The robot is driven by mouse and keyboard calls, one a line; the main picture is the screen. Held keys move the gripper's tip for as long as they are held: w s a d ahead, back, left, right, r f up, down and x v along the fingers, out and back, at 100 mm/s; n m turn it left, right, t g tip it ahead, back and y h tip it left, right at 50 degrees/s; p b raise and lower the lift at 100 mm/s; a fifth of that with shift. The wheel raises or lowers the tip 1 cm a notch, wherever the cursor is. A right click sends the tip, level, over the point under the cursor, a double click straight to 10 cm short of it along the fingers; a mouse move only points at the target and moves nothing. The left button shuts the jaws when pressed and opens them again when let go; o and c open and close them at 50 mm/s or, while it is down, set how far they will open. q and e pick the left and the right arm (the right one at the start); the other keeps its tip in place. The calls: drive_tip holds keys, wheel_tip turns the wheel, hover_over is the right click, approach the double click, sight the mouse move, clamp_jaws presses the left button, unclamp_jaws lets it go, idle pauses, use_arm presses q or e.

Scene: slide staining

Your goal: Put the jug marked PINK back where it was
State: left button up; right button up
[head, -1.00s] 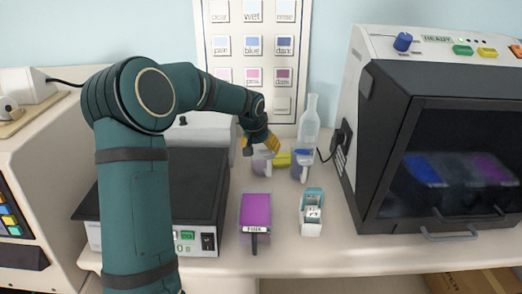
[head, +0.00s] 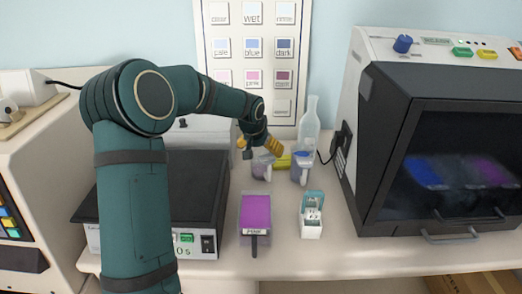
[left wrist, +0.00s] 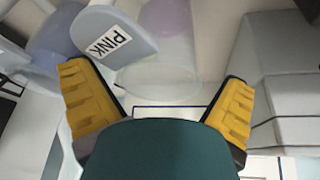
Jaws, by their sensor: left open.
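The jug marked PINK (head: 262,170) stands on the bench beside a second jug with blue contents (head: 301,173). In the left wrist view its grey handle with the PINK label (left wrist: 112,38) and its clear body with pinkish contents (left wrist: 172,55) are just beyond the fingers. My left gripper (head: 258,147) is open, above and close to the jug. The left wrist view shows its yellow fingers (left wrist: 155,95) spread wide with nothing gripped between them. The jug's base is partly hidden. My right gripper is out of view.
A pink-filled tray labelled PINK (head: 255,212) and a small white-and-teal holder (head: 312,218) stand in front. A hot plate (head: 195,190) is left, a dark-fronted cabinet (head: 400,100) right.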

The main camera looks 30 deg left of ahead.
use_arm(q)
drive_tip(key=p+v, duration=0.1)
drive_tip(key=v, duration=1)
drive_tip(key=shift+r, duration=0.2)
